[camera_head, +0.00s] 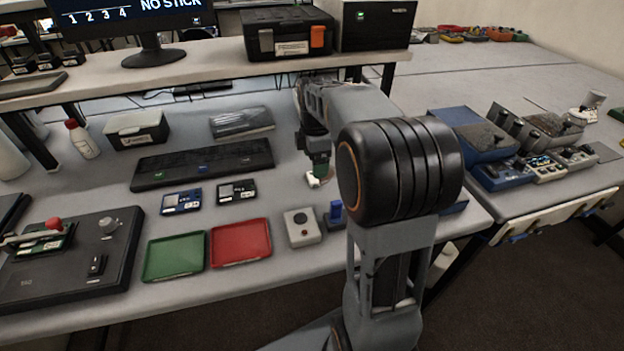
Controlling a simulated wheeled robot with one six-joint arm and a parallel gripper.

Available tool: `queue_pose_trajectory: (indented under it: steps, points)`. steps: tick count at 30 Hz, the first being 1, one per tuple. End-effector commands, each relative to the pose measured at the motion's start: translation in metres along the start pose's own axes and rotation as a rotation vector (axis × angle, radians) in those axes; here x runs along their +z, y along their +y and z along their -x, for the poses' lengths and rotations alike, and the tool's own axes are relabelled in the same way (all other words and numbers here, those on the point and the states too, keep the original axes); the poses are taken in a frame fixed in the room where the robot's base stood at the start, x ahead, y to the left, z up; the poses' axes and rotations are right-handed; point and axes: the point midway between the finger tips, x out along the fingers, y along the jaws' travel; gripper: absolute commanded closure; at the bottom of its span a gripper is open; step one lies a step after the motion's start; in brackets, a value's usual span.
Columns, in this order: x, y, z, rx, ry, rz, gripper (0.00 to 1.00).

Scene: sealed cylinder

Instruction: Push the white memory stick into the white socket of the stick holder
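A long black bar (225,165) with small coloured marks, which looks like the stick holder, lies on the table left of my arm. A green mark and a blue mark show on its front; I cannot make out a white socket. My gripper (318,173) points down to the right of the bar, apart from it, partly hidden by my own arm. A small white piece (317,181) shows at its fingertips and may be the white memory stick. It is too small to tell whether the fingers are closed on it.
In front of the bar lie two small devices (181,201) (237,191), a green tray (174,257), a red tray (241,243) and a white button box (301,228). A monitor (130,18) on the shelf reads "NO STICK".

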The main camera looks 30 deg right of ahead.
Motion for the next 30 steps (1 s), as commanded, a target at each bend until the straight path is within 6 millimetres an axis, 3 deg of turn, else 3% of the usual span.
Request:
queue_pose_trajectory:
  steps: [7,18,30]
  points:
    - [0.0,0.0,-0.005,-0.001,0.0,0.0,0.16]
    - [-0.002,0.001,-0.048,-0.001,0.0,0.0,0.16]
    - [-0.001,0.001,-0.052,0.0,0.0,0.0,0.16]
